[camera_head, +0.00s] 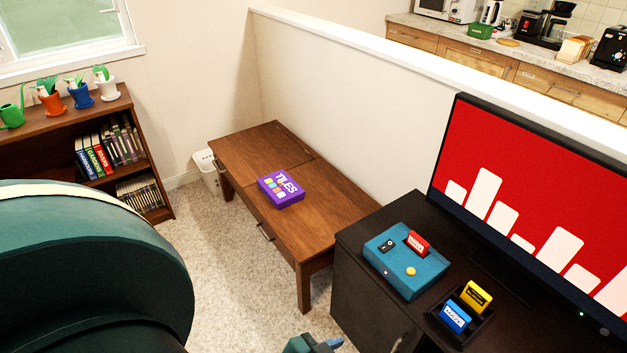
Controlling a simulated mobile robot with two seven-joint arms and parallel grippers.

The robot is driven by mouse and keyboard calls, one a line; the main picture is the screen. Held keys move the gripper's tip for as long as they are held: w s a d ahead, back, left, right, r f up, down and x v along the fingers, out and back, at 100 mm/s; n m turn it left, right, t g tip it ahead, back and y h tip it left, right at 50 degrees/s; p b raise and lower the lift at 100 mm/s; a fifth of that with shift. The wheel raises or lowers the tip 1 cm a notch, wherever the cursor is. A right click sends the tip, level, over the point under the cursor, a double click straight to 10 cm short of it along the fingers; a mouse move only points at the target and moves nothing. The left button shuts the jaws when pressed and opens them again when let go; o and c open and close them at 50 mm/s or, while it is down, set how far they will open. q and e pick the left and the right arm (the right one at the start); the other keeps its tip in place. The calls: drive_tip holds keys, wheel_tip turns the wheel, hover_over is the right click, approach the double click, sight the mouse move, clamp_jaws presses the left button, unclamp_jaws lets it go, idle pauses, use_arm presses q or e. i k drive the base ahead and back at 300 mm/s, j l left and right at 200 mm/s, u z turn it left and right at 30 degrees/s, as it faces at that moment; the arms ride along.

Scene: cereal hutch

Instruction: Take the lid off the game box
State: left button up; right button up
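The game box is a purple box (281,189) with the word TILES and coloured squares on top. It lies flat on the brown wooden bench-like table (245,155) in the middle of the view. Its lid looks closed, and no gap shows. A large teal link of my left arm fills the lower left. A small teal and dark piece, which seems to be part of my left gripper (326,344), just enters at the bottom edge, well below the box and apart from it. Its fingers are mostly cut off. My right gripper is not in view.
A dark cabinet (362,300) at the right carries a teal console (407,262), a cartridge holder (484,331) and a large monitor (530,210). A low wall (350,75) runs behind the table. A bookshelf (50,140) with pots stands left. Carpet (225,255) before the table is clear.

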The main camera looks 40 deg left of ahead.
sight(278, 185)
drive_tip(key=j+z, duration=0.3)
drive_tip(key=j, duration=0.2)
drive_tip(key=j+z, duration=0.35)
drive_tip(key=j, duration=0.2)
drive_tip(key=k+j+z, duration=0.1)
drive_tip(key=j, duration=0.25)
drive_tip(key=k+j+z, duration=0.1)
drive_tip(key=j, duration=0.25)
drive_tip(key=k+j+z, duration=0.1)
drive_tip(key=j, duration=0.25)
drive_tip(key=k+j, duration=0.1)
drive_tip(key=j, duration=0.25)
drive_tip(key=k+j+z, duration=0.1)
drive_tip(key=j, duration=0.25)
drive_tip(key=k+j, duration=0.15)
drive_tip(key=j, duration=0.2)
